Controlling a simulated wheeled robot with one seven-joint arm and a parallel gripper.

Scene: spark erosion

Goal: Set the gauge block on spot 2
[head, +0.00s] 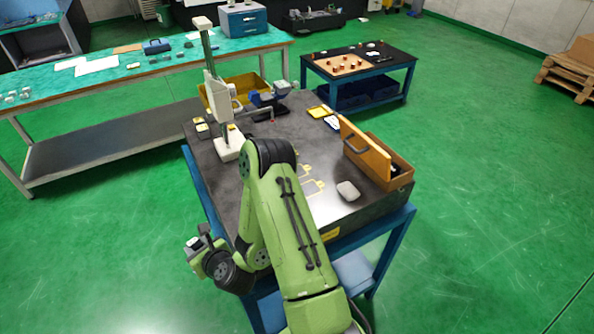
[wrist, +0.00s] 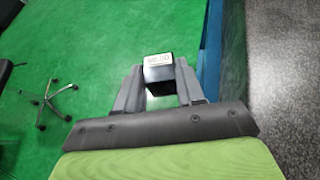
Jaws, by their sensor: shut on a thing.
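My gripper (wrist: 158,84) is shut on the gauge block (wrist: 158,61), a small grey metal block with a printed label on its end, too blurred to read surely. In the head view my gripper (head: 200,246) is at the lower left, beside the table's left edge and over the green floor. Yellow-marked spots (head: 314,186) show on the dark table top (head: 345,212), just right of my arm. Their numbers are too small to read, so I cannot tell which is spot 2. My arm hides part of the table there.
A white height stand (head: 216,95) rises at the table's back left, with a yellow bin (head: 247,84) behind it. An open wooden case (head: 385,155) and a pale rounded object (head: 348,190) are at the right. A long bench (head: 130,75) stands beyond.

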